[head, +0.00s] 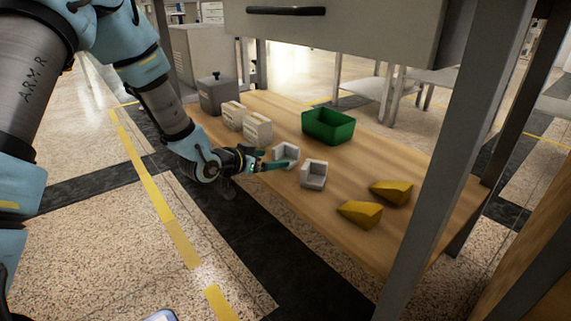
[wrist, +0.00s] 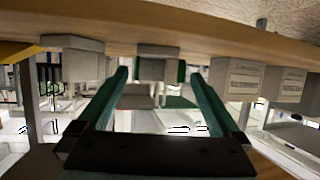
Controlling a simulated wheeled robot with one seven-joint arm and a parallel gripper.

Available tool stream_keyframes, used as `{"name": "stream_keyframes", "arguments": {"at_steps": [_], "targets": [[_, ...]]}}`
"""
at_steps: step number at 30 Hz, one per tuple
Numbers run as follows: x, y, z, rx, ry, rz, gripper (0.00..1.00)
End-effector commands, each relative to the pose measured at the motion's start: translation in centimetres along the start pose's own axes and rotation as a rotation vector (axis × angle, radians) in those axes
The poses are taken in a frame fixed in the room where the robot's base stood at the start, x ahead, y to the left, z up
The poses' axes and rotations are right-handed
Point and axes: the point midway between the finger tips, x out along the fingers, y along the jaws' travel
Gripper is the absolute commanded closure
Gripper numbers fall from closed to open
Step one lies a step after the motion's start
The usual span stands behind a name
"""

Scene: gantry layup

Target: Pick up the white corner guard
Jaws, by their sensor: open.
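Two white corner guards stand on the wooden lower shelf. One guard (head: 286,151) is just beyond my gripper's fingertips, and the other guard (head: 313,173) is to its right and nearer. My gripper (head: 274,160) reaches in low from the left with green fingers. In the wrist view, which looks upside down, my gripper (wrist: 159,76) is open and empty. The first guard (wrist: 158,66) appears between its fingertips, with no contact visible. The second guard (wrist: 76,59) is left of the left finger. How deep the fingers reach around the guard I cannot tell.
A green bin (head: 328,127) stands behind the guards. Two cream boxes (head: 257,129) and a grey container (head: 215,95) stand to the left. Two yellow wedges (head: 360,213) lie to the right. A grey table leg (head: 440,170) and drawer (head: 335,32) frame the shelf.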

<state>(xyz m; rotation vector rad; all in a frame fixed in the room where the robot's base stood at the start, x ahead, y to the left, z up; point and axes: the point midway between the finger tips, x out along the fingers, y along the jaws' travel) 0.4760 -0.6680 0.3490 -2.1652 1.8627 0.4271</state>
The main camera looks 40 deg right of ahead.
Motion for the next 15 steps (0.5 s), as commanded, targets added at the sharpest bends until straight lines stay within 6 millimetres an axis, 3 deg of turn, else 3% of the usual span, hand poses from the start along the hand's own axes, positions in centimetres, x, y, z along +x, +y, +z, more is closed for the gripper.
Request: {"name": "stream_keyframes", "arguments": {"at_steps": [3,10,15], "targets": [[1.8,0.0,0.2,0.0,0.0,0.0,0.0],[3.3,0.1,0.2,0.0,-0.001,0.0,0.0],[5.5,0.5,-0.1,0.001,0.0,-0.001,0.0]]}}
